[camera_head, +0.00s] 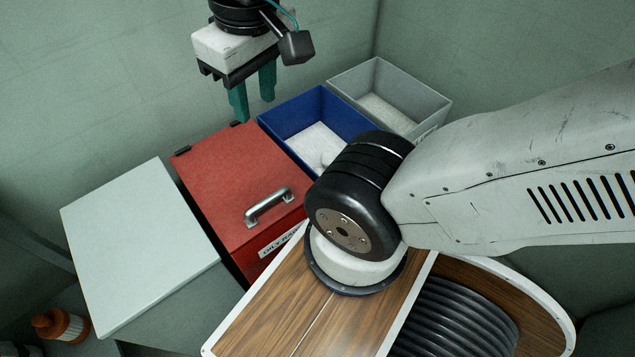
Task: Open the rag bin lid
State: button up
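The red rag bin (240,190) stands in the middle of the view, with a label reading "OILY RAGS" on its front, partly cut off by my body. Its red lid is closed, with a silver bar handle (268,208) near the front edge and dark hinges at the back. My gripper (254,108) hangs above and behind the bin's back edge, with two teal fingers pointing down. The fingers are apart, with nothing visible between them. The gripper is well away from the handle.
A blue open bin (285,120) with white content and a grey open bin (430,98) stand to the right. A pale grey box (140,245) stands close on the left. An orange and white object (60,325) lies at lower left. Walls close in behind.

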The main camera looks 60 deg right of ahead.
aim_at(241, 181)
jog(key=z, duration=1.25)
jog(key=k, duration=1)
jog(key=u, duration=1.4)
jog(key=k, duration=0.6)
jog(key=z, duration=0.55)
jog(key=i, duration=1.05)
jog(key=u, duration=0.4)
